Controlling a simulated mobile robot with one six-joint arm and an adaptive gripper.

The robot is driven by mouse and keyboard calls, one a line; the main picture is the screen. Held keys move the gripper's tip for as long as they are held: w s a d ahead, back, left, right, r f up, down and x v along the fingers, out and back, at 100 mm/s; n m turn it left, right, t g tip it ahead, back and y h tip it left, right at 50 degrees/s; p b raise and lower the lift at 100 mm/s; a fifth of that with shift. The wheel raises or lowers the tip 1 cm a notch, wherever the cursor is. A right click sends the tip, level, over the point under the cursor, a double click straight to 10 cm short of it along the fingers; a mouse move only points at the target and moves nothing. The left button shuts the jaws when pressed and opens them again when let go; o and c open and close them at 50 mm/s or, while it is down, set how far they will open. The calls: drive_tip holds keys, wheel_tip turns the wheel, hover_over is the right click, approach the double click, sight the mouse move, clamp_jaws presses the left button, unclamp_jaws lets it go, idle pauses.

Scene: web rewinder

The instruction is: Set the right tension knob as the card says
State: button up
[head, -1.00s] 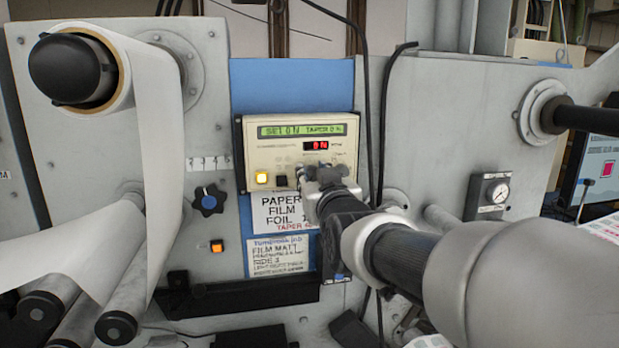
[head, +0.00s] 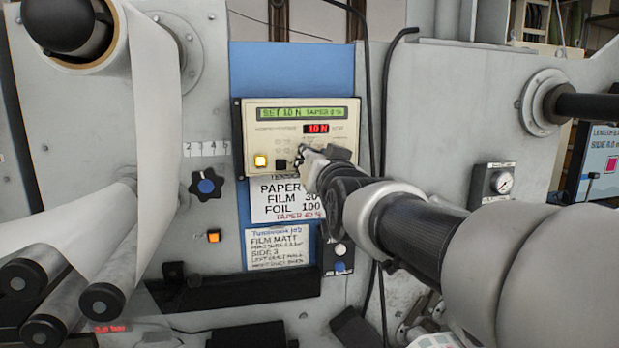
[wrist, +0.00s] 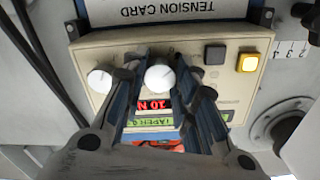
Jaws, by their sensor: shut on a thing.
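The cream tension panel (head: 247,140) has a green display (head: 302,113) reading SET 10 N, TAPER 0 %, and a red readout (head: 317,128) reading 10 N. In the wrist view, which is upside down, one white knob (wrist: 159,79) sits between the fingers of my gripper (wrist: 156,77), which is shut on it. A second white knob (wrist: 99,80) is free, farther from the buttons. My gripper (head: 302,158) hides both knobs in the head view. The tension card (head: 284,202) lists paper, film, foil 100 and taper 40 %; its paper value is hidden and the film value is unclear.
A job card (head: 278,248) below reads FILM MATT, SIDE 3. A lit yellow button (head: 260,161) and a dark button (head: 281,164) are left of my gripper. Black cables (head: 383,150) hang right of the panel.

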drive_tip(key=m+b, duration=0.4)
drive_tip(key=m, duration=0.6)
drive_tip(key=shift+b, duration=0.4)
drive_tip(key=shift+m, duration=0.4)
drive_tip(key=o, duration=1.1)
drive_tip(key=shift+s, duration=0.1)
drive_tip(key=s, duration=0.3)
drive_tip(key=s+d, duration=0.1)
drive_tip(key=s, duration=0.3)
drive_tip(key=shift+s+d, duration=0.1)
drive_tip(key=shift+d, duration=0.1)
